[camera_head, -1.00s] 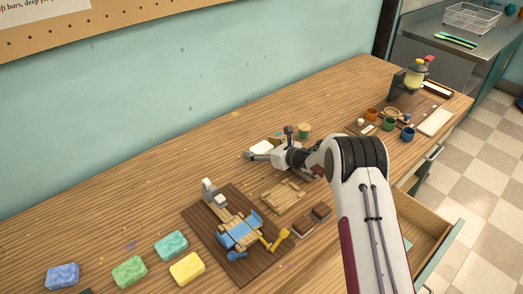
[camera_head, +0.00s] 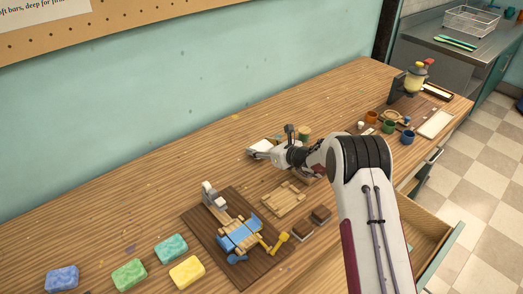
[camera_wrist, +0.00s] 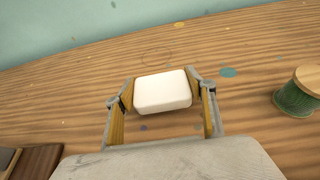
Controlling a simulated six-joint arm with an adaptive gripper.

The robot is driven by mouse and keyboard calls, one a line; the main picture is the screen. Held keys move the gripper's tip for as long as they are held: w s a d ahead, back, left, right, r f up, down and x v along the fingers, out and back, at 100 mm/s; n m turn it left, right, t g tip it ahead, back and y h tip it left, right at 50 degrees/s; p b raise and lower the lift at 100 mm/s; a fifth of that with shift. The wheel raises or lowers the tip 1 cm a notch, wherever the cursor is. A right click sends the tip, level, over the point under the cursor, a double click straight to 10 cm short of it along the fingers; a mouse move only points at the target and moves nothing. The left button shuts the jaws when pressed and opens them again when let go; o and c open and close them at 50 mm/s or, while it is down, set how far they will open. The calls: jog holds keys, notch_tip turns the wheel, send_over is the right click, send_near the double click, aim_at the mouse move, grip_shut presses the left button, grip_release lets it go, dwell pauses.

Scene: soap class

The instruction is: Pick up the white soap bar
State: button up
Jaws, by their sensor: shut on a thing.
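The white soap bar (camera_wrist: 163,91) is a rounded white block between my gripper's fingers in the wrist view. My gripper (camera_wrist: 162,98) is shut on it, with a finger at each side of the bar. In the head view the soap bar (camera_head: 263,145) shows as a small white patch at the tip of my gripper (camera_head: 258,151), partly hidden by it. I cannot tell exactly how high the bar is above the wooden table.
A green spool (camera_wrist: 299,93) stands to the right of my gripper in the wrist view. A slatted wooden dish (camera_head: 284,198) and a dark board (camera_head: 236,238) with a blue and yellow device lie nearer. Coloured soap bars (camera_head: 129,274) lie at the lower left. An open drawer (camera_head: 428,222) juts out right.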

aim_at(261, 146)
jog(key=shift+r, duration=4.1)
